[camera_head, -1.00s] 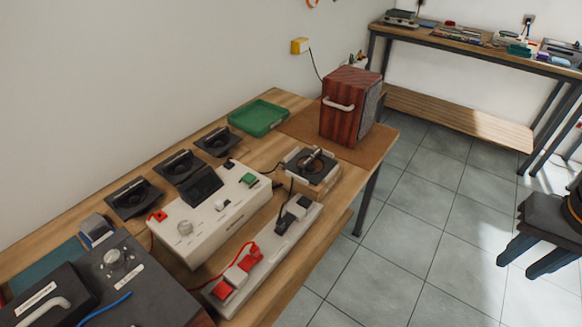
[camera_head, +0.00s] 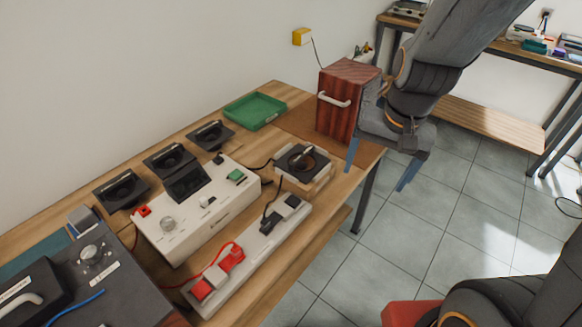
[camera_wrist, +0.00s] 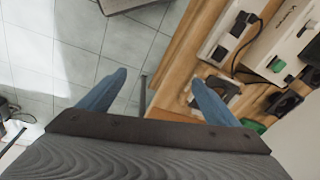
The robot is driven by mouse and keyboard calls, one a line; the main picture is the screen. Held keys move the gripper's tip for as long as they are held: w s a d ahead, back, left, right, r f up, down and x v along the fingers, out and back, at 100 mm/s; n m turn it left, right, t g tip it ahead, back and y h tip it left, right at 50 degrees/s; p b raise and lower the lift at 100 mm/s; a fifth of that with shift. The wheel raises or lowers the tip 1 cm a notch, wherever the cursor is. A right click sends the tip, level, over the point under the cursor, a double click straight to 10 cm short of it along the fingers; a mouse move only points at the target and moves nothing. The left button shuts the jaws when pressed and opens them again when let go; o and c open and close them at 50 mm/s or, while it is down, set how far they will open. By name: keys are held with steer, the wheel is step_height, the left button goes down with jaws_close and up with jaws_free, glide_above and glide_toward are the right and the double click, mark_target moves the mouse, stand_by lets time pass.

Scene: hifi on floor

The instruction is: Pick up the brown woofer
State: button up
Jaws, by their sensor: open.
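The brown woofer (camera_head: 339,112) is a reddish-brown wooden box with a white handle on its near side. It stands upright at the far end of the wooden workbench (camera_head: 262,285), on a brown mat (camera_head: 296,121). My gripper (camera_head: 381,166) is open, its two blue fingers pointing down just right of the woofer, around the bench's edge. It partly covers the woofer's right side. Whether they touch I cannot tell. In the wrist view the open fingers (camera_wrist: 158,81) have nothing between them, and the woofer cannot be made out.
A green tray (camera_head: 255,110) lies left of the woofer. Nearer are a small device with a black top (camera_head: 303,160), a white control box (camera_head: 195,208), a power strip (camera_head: 248,262) and black speaker units (camera_head: 168,159). Tiled floor (camera_head: 425,230) lies right of the bench. Another bench (camera_head: 480,50) stands behind.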

steer(key=shift+o, duration=0.8)
steer(key=w+a+f+m+y, duration=0.1)
steer(key=w+a+m, duration=0.5)
steer(key=w+m, duration=0.2)
steer(key=shift+w+f+m, duration=0.15)
steer(key=shift+f+m, duration=0.25)
steer(key=shift+m, duration=0.5)
steer(key=m+t+y+b, duration=0.1)
steer(key=m+y, duration=0.1)
steer(key=m, duration=0.9)
glide_toward(303, 155)
steer(key=shift+x, duration=4.15)
steer(key=shift+d, duration=0.1)
steer(key=c, duration=1.7)
steer(key=shift+r+p, duration=0.45)
steer(key=shift+r, duration=4.55)
